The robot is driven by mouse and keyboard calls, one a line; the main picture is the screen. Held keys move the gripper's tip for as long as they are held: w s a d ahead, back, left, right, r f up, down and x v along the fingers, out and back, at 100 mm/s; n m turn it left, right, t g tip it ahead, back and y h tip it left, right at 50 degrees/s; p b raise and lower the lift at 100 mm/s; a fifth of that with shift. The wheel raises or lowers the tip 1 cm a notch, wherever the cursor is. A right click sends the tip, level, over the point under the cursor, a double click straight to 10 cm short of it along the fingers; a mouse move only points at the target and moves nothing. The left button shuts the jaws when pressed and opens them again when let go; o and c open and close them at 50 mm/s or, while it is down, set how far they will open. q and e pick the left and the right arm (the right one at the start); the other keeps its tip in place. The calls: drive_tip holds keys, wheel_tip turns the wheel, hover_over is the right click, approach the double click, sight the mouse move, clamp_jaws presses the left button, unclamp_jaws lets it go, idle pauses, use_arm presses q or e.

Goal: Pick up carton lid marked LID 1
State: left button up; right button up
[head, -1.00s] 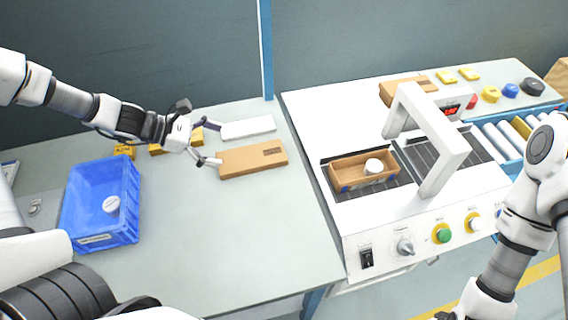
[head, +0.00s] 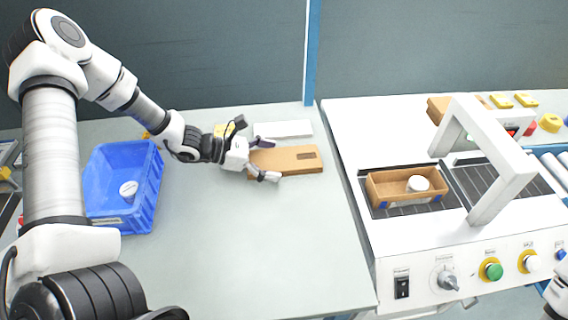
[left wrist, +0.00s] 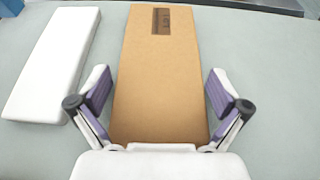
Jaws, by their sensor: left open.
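The brown cardboard lid (head: 290,160) lies flat on the bench, with a dark printed label near its far end; the print is too small to read surely. It also shows in the left wrist view (left wrist: 160,80), running away from the gripper. My left gripper (head: 265,158) is open at the lid's left end. In the left wrist view the two purple-padded fingers (left wrist: 158,95) stand on either side of the lid's near end, apart from its edges. My right gripper is out of view; only a bit of my right arm shows at the lower right.
A white slab (head: 283,129) lies just behind the lid, and left of it in the left wrist view (left wrist: 55,62). A blue crate (head: 150,205) holding a white round item stands left. An open carton (head: 375,190) with a white item sits on the white machine (head: 350,130) at right. The front bench is clear.

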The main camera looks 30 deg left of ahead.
use_arm(q)
drive_tip(key=c, duration=0.9)
drive_tip(key=shift+r, duration=0.1)
